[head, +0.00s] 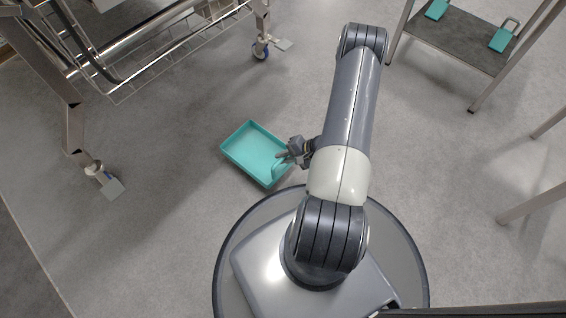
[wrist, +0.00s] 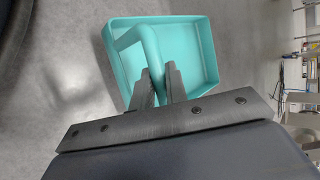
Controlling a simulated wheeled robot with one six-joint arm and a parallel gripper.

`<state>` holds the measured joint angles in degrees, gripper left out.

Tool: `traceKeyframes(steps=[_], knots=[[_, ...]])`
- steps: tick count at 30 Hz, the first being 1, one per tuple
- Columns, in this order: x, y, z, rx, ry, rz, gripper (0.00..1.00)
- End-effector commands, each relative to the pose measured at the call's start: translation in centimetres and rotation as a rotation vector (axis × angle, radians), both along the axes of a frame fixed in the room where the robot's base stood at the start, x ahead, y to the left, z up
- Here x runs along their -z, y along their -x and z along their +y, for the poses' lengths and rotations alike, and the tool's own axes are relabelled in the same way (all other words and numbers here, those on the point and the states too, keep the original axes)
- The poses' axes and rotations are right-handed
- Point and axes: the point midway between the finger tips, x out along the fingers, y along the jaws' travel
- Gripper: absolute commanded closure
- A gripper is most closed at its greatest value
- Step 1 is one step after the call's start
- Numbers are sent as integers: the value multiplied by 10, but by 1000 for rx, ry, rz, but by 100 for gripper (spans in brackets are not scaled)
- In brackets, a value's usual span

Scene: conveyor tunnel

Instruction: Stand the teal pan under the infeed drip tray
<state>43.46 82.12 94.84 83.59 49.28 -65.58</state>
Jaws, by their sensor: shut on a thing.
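The teal pan (head: 250,150) is a shallow rectangular tray with a raised handle at its right end in the head view. My gripper (head: 285,157) is shut on that handle. In the wrist view, the two dark fingers of my gripper (wrist: 160,85) close on the looped handle, and the empty inside of the pan (wrist: 185,45) shows beyond them. The pan looks roughly level beside my base; I cannot tell whether it touches the floor. I cannot single out the infeed drip tray for sure.
A metal frame on castors with a wire rack (head: 165,45) stands at the upper left. Its caster (head: 262,48) and braked foot (head: 104,180) flank open floor. A shelf stand (head: 460,45) holding teal pieces (head: 503,37) is at the upper right. Grey floor (head: 170,130) between pan and frame is clear.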

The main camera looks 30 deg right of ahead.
Motion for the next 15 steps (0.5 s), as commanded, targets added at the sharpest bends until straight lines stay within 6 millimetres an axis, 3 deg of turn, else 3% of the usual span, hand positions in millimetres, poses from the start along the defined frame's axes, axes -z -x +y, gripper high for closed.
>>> traceKeyframes(steps=[5, 14, 15], knots=[[29, 0, 0, 0, -1, 1, 100], [29, 0, 0, 0, -1, 1, 100], [30, 0, 0, 0, -1, 2, 84]])
